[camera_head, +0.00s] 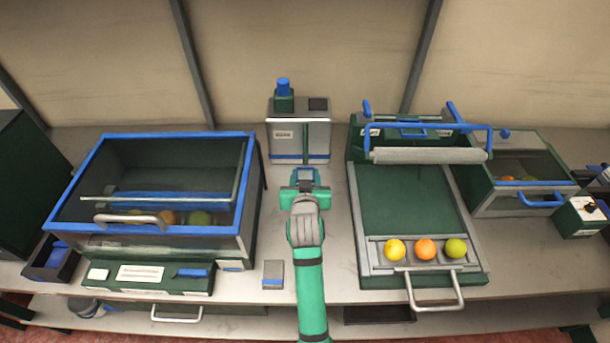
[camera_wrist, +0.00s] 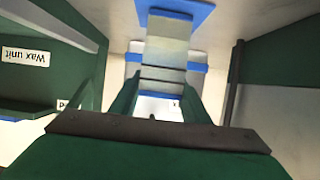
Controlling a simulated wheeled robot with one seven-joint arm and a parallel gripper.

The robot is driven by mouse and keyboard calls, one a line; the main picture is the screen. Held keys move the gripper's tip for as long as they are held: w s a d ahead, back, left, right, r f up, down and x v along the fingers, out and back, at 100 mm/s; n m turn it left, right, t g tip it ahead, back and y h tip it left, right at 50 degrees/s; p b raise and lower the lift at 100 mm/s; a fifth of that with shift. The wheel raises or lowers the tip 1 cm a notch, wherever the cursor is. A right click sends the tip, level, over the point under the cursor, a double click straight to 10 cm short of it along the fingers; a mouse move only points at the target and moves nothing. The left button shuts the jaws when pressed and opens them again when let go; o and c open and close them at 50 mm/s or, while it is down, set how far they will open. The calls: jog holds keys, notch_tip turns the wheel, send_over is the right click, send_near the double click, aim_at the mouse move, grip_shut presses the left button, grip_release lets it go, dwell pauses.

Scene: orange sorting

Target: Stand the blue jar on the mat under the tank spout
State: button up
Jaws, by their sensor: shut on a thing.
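My gripper (camera_head: 305,186) is shut on the jar (camera_head: 305,173), in front of the tank (camera_head: 316,134). In the head view only a small bluish part of the jar shows between the fingers. In the upside-down wrist view, the pale jar (camera_wrist: 166,48) with a blue band runs up from between the green fingers (camera_wrist: 158,98). Its far end overlaps the blue mat (camera_wrist: 200,14). I cannot tell whether it touches the mat or hangs just above it. The tank's blue band and label show behind. The spout is not clearly visible.
A blue-rimmed glass case (camera_head: 163,137) stands to the left. The roller unit (camera_head: 405,200) stands to the right, with three fruits in its front tray. A small grey block (camera_head: 273,274) lies left of my arm. Bare table lies on both sides of my gripper.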

jog(key=o, duration=1.2)
jog(key=shift+w+f, duration=0.1)
jog(key=shift+w, duration=0.05)
jog(key=shift+d, duration=0.15)
jog(key=shift+r, duration=0.25)
jog(key=v, duration=1.2)
jog(key=shift+a, duration=0.2)
